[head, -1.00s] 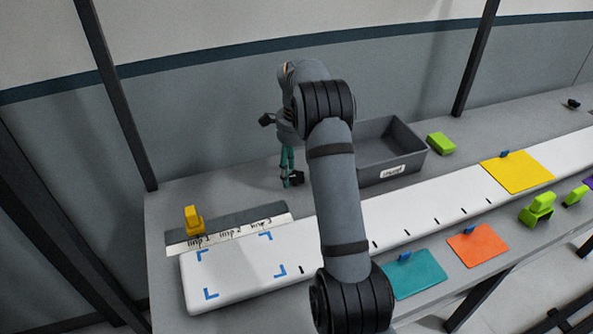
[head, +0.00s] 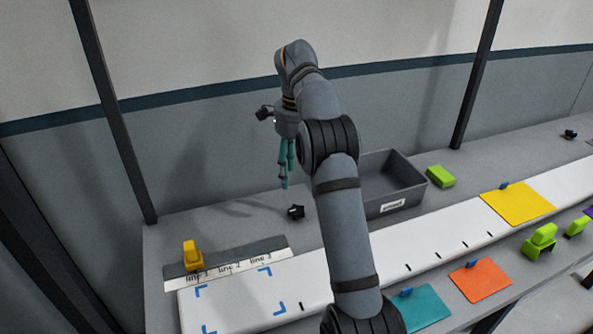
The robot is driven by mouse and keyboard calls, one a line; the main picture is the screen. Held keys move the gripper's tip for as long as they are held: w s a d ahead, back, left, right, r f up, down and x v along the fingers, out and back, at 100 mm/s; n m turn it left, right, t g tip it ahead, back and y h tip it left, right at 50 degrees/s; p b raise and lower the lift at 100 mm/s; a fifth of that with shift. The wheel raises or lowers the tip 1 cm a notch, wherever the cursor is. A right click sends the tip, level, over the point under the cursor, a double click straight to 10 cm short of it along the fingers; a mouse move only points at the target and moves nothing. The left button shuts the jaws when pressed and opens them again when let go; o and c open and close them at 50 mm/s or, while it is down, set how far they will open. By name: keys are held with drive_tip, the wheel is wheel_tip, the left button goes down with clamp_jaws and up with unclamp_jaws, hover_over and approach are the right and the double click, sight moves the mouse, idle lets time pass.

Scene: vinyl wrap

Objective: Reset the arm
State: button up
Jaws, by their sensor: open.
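My gripper (head: 284,184) hangs pointing down from my raised arm, above the back part of the bench and left of the grey bin. Its teal fingers are seen nearly edge-on, and nothing shows between them. A small black object (head: 296,212) lies on the bench just below and to the right of the fingertips, apart from them.
The grey bin (head: 412,194) stands right of my arm, with a green block (head: 441,176) beside it. A yellow tool (head: 192,256) stands on the line strip at left.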

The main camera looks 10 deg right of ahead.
sight(297, 209)
idle(0.4)
wheel_tip(297, 209, down, 12)
idle(0.6)
